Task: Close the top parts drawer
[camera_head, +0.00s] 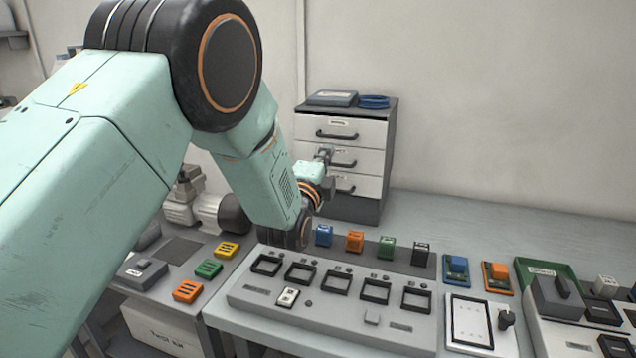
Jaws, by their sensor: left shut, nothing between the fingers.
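A small dark-framed cabinet with white drawer fronts stands at the back of the bench. Its top drawer (360,130) has a dark bar handle (337,134) and a small label. The top drawer front looks close to level with the fronts below; I cannot tell whether a small gap remains behind it. My left arm reaches across from the left, and my left gripper (323,156) is shut and empty. It is in front of the middle drawer (370,160), below the top drawer's handle, and hides part of the lower fronts. My right gripper is out of view.
A grey fixture panel (400,325) with several square sockets and coloured blocks sits in front. The bench (450,215) right of the cabinet is clear.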

